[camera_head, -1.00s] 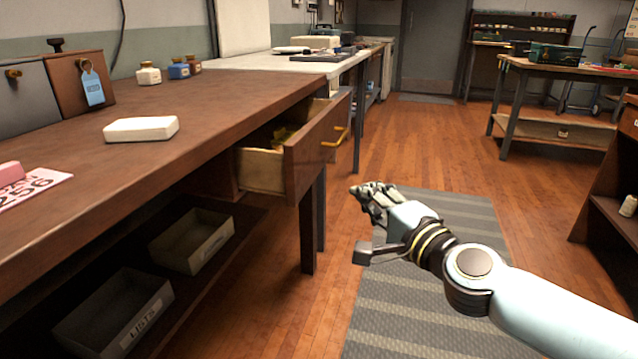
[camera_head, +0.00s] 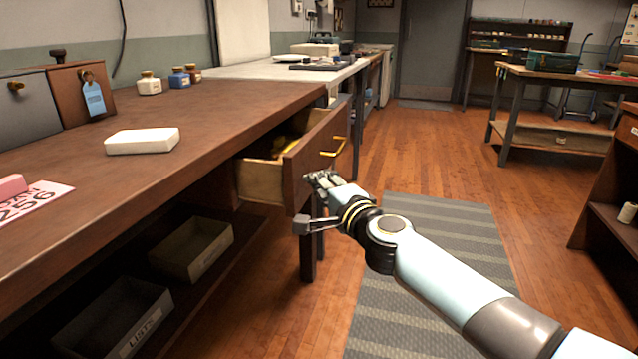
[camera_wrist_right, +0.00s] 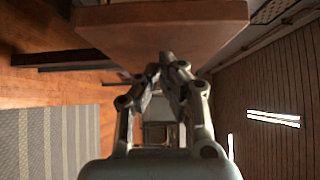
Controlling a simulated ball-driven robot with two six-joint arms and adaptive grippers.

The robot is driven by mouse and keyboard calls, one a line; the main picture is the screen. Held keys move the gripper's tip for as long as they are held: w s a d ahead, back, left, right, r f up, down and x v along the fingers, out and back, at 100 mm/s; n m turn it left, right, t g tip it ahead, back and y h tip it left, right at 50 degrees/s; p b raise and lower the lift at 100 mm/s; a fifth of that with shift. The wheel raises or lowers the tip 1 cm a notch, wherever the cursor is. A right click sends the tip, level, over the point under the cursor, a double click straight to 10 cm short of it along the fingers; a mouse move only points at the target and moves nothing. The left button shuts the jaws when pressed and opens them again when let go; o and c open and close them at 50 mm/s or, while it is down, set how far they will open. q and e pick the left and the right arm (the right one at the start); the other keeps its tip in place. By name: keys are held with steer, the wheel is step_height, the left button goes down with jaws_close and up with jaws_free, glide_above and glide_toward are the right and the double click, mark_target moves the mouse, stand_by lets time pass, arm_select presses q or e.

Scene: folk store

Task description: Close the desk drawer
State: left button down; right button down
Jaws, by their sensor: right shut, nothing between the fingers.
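The desk drawer (camera_head: 312,158) stands open, pulled out from the right side of the wooden desk (camera_head: 215,110). It has a wooden front with a brass handle (camera_head: 336,147) and something yellow inside. My right gripper (camera_head: 318,178) is shut and empty, at the lower edge of the drawer front in the head view. In the right wrist view the shut fingertips (camera_wrist_right: 167,68) are close to a wooden panel (camera_wrist_right: 165,32), likely the drawer front. I cannot tell whether they touch. My left gripper is not in view.
A white block (camera_head: 142,141), small bottles (camera_head: 150,83) and a tagged box (camera_head: 82,90) sit on the desk. Trays (camera_head: 192,248) are on the shelf below. A grey striped mat (camera_head: 430,260) lies on the clear floor to the right.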

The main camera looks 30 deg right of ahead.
mark_target(270, 181)
steer(key=w+a, duration=0.3)
steer(key=w, duration=0.1)
steer(key=w+a, duration=0.4)
steer(key=shift+b, duration=0.35)
steer(key=shift+w+a, duration=0.15)
steer(key=shift+w, duration=0.15)
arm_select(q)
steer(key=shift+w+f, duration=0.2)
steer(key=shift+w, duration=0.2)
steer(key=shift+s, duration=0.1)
